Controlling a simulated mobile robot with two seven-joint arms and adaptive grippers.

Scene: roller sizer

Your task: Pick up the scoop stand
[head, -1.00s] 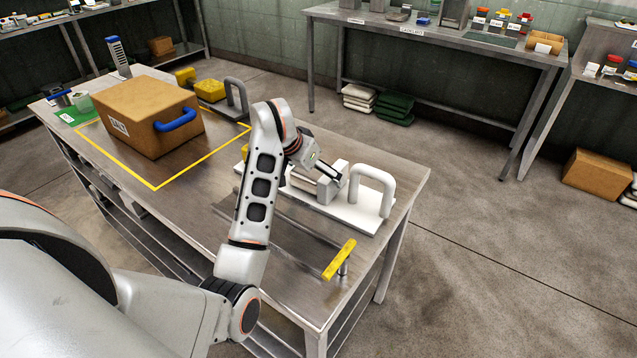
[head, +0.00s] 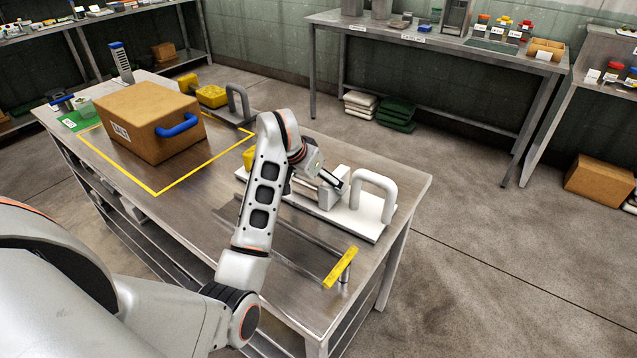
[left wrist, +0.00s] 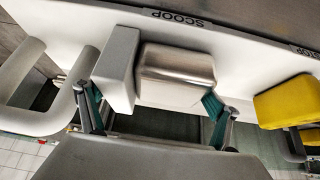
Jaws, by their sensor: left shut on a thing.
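The scoop stand is a white base plate (head: 366,228) with a tall white loop handle (head: 375,184), at the right end of the steel table. In the left wrist view its label SCOOP (left wrist: 180,18) shows, with a pale upright block (left wrist: 118,70) and a rounded shiny metal piece (left wrist: 178,75). My left gripper (head: 335,183) is low over the stand. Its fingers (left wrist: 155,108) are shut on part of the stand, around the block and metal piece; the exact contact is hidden. I cannot tell whether the base is clear of the table. My right gripper is out of view.
A yellow-topped bar (head: 340,267) stands at the table's near right edge. A brown box with a blue handle (head: 145,125) sits inside the yellow outline on the left. A grey-handled stand (head: 240,102) is behind it.

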